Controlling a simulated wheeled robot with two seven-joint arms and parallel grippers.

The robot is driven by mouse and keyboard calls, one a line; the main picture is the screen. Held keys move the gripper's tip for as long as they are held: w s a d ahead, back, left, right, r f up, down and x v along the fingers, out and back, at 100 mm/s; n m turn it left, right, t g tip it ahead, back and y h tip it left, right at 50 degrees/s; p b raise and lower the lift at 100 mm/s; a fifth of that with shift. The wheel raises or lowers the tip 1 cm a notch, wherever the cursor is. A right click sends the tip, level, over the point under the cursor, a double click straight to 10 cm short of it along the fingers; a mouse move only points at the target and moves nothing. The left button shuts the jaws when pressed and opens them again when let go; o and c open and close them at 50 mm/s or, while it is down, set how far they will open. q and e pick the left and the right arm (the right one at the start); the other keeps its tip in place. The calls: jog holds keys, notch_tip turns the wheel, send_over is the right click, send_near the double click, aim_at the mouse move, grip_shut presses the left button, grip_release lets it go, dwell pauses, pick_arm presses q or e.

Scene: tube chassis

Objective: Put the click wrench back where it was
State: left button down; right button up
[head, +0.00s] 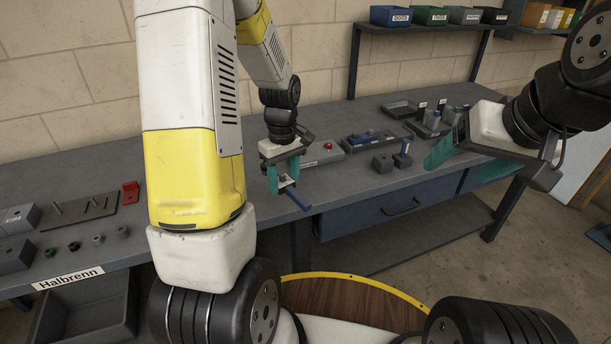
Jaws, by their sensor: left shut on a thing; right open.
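My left gripper (286,178), with teal fingers, is shut on a tool with a blue handle, which looks like the click wrench (298,199). The blue handle slants down to the right, out past the front edge of the workbench in the picture. The tool's upper part is mostly hidden between the fingers. My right gripper (466,163) is open and empty at the right, its teal fingers spread in front of the bench's right part. I cannot tell which spot the wrench came from.
The grey workbench (335,185) carries a grey box with a red button (322,155), a dark tray with small parts (376,139), small dark blocks (382,163) and a holder (428,128). At left are a plate with pins (80,210) and a red block (131,192). A blue drawer (385,207) sits below.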

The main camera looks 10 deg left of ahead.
pick_arm(q)
jog(key=s+a+n, duration=0.1)
jog(key=a+n, duration=0.1)
jog(key=n, duration=0.2)
jog(key=s+a+n, duration=0.2)
jog(key=n, duration=0.2)
jog(key=s+a+n, duration=0.2)
jog(key=n, duration=0.3)
jog(key=shift+f, duration=0.2)
jog(key=shift+s+a+n, duration=0.15)
jog(key=shift+a+n, duration=0.05)
jog(key=shift+n, duration=0.7)
send_over(302, 190)
jog(key=shift+f, duration=2.55)
jog(key=c, duration=0.7)
grip_release()
jog(key=shift+f, duration=0.15)
jog(key=shift+o, duration=0.2)
